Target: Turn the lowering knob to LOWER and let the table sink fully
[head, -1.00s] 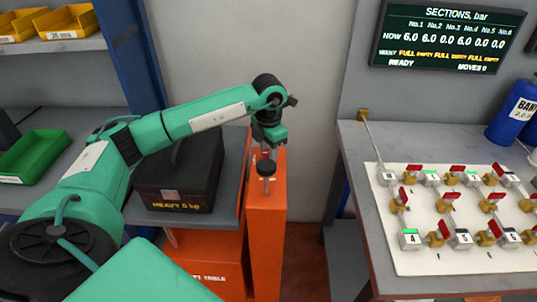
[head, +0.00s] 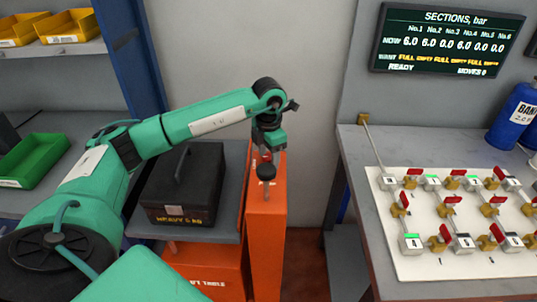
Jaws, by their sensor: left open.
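The lift table (head: 229,215) has a grey top, and an orange base (head: 205,270) with a partly hidden "TABLE" label. A black case (head: 180,190) marked heavy, 5 kg, stands on the top. An orange column (head: 266,240) rises at the table's right side. A black round knob (head: 262,183) on a short stem shows near the column's top. My left gripper (head: 266,150) points down just above the knob, with a small red part between them. It is open and empty; its fingertips are small and contact is unclear. The knob's setting cannot be read. My right gripper is out of view.
A bench (head: 365,200) on the right carries a white valve panel (head: 425,262) and a blue bottle (head: 512,125). A screen (head: 447,40) hangs above. A green bin (head: 35,160) and yellow bins (head: 65,27) sit on shelves at left. A gap separates column and bench.

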